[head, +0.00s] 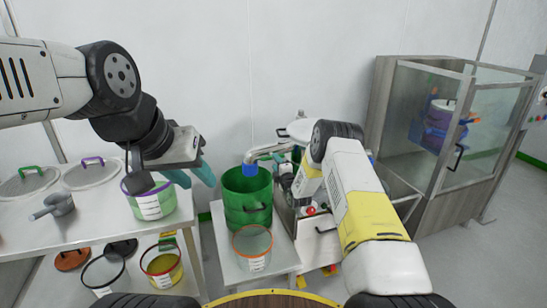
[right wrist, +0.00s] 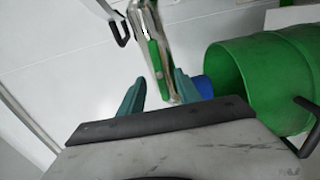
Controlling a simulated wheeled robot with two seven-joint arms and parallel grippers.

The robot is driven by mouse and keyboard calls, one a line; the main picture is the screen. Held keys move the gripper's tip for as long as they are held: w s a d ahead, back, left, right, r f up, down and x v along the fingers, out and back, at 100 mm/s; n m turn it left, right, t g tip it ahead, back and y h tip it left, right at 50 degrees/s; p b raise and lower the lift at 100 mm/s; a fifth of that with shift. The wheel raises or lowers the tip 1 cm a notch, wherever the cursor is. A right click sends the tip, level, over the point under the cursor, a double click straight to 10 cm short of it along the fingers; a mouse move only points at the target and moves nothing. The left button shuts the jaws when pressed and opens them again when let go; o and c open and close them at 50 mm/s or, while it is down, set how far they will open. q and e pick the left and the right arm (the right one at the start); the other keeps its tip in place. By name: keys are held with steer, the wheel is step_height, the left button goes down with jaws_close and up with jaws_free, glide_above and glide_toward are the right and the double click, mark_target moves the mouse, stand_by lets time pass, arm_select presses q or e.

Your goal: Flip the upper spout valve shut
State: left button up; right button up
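The upper spout is a bent metal pipe (head: 268,150) with a blue end (head: 250,169) over a green drum (head: 247,200). In the right wrist view, a metal lever with a green strip (right wrist: 158,58), apparently the valve handle, lies between the teal fingers of my right gripper (right wrist: 161,90). It is close to the right finger, with a gap to the left one; contact is unclear. The blue end (right wrist: 203,88) and the drum (right wrist: 270,80) are to its right. In the head view my right arm partly hides the valve. My left gripper (head: 190,175) is open and empty, left of the drum.
A scoop (head: 55,206), lids (head: 90,173) and a labelled tub (head: 151,203) are on the left table. A clear tub (head: 252,246) stands in front of the drum. A glass-sided cabinet (head: 408,112) stands at right. More tubs are below the left table.

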steer(key=x, duration=0.3)
steer(key=shift+w, duration=0.15)
jaws_close()
